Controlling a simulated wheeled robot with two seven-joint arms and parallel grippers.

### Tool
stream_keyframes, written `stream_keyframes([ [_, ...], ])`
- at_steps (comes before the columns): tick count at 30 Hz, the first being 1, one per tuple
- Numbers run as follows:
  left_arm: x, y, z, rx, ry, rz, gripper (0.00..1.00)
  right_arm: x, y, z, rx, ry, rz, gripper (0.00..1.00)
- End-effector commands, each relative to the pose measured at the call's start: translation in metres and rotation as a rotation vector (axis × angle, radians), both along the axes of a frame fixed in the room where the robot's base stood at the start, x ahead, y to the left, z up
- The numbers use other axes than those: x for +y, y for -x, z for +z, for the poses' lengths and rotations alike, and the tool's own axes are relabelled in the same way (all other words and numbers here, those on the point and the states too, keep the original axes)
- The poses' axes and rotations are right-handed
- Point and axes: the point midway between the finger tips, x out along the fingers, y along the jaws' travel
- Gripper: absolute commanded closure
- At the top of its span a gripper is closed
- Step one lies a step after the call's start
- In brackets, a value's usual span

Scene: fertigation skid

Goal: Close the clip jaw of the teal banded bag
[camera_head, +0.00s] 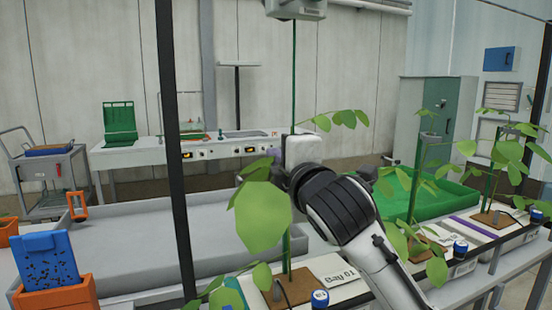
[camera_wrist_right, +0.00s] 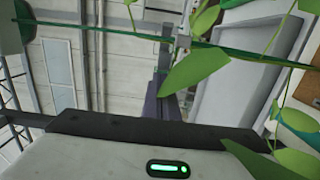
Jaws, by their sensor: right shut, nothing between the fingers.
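The nearest white bag (camera_head: 335,278) carries a "BAG 01" label, a brown block and a tall plant on a green string (camera_head: 294,80). I cannot make out a teal band on it; leaves and my right arm cover part of it. My right gripper (camera_head: 277,156) is shut and empty, high beside this string and partly behind a large leaf. In the right wrist view its fingers (camera_wrist_right: 165,85) are together, close to the green string (camera_wrist_right: 110,31) and a leaf (camera_wrist_right: 207,62). I cannot pick out the clip jaw clearly. My left gripper is not in view.
A bag with a purple band (camera_head: 474,229) and more plants stand at the right. A green tray (camera_head: 425,200) lies behind. A dark post (camera_head: 174,150) stands left of my arm. An orange box (camera_head: 55,293) holds a speckled blue panel (camera_head: 47,262). The grey trough (camera_head: 135,250) is empty.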

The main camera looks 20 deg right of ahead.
Motion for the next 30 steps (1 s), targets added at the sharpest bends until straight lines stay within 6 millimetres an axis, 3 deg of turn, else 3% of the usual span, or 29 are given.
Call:
stream_keyframes([
  [30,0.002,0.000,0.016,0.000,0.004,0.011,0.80,-0.020,0.008,0.001,0.002,0.003,0.152,1.00],
])
